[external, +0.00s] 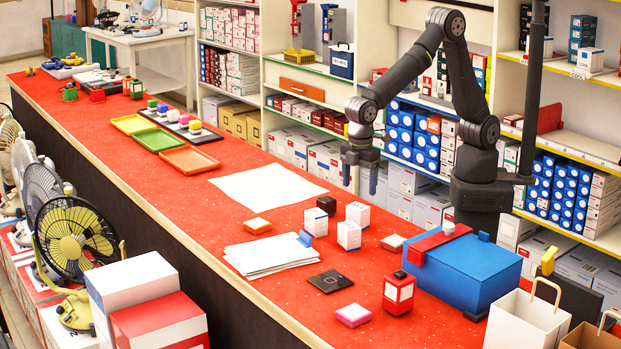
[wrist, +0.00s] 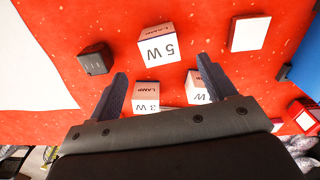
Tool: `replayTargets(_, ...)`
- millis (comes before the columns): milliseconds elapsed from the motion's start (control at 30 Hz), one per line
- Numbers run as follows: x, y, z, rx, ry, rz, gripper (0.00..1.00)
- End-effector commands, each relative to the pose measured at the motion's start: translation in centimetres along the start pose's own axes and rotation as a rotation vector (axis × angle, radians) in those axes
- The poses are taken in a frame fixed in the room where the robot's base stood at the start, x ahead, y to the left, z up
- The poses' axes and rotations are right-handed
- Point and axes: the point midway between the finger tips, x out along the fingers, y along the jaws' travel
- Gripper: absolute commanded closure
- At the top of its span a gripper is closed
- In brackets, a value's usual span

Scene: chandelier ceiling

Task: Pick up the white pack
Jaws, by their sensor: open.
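Three white box-shaped lamp packs stand on the red counter. One marked 5 W (wrist: 157,45) shows between and beyond my fingertips in the wrist view; in the external view it appears to be the rear white pack (external: 357,214). A third (wrist: 197,85) is partly covered by my right finger. In the external view, two white packs stand in front (external: 349,235) and to the left (external: 308,222). My gripper (external: 360,178) is open, empty, pointing down above the packs.
A dark cube (wrist: 95,58) stands left of the packs. A flat red-and-white pack (external: 394,243) lies to their right, before a blue box (external: 462,270). A paper stack (external: 268,255) lies in front. A bare white sheet (external: 265,184) lies left.

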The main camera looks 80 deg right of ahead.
Motion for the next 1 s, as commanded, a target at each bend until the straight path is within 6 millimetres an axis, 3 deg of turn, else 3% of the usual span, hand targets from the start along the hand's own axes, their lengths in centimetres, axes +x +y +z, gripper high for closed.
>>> replayTargets(100, 2.7, 0.0, 0.1, 0.000, -0.005, -0.001, 0.24)
replayTargets(233, 4.7, 0.0, 0.0, 0.000, -0.002, 0.000, 0.24)
replayTargets(467, 6.2, 0.0, 0.0, 0.000, -0.001, 0.000, 0.24)
replayTargets(767, 10.4, 0.0, -0.2, 0.000, -0.002, 0.000, 0.24)
replayTargets(1000, 10.9, 0.1, -0.2, 0.000, 0.001, 0.001, 0.24)
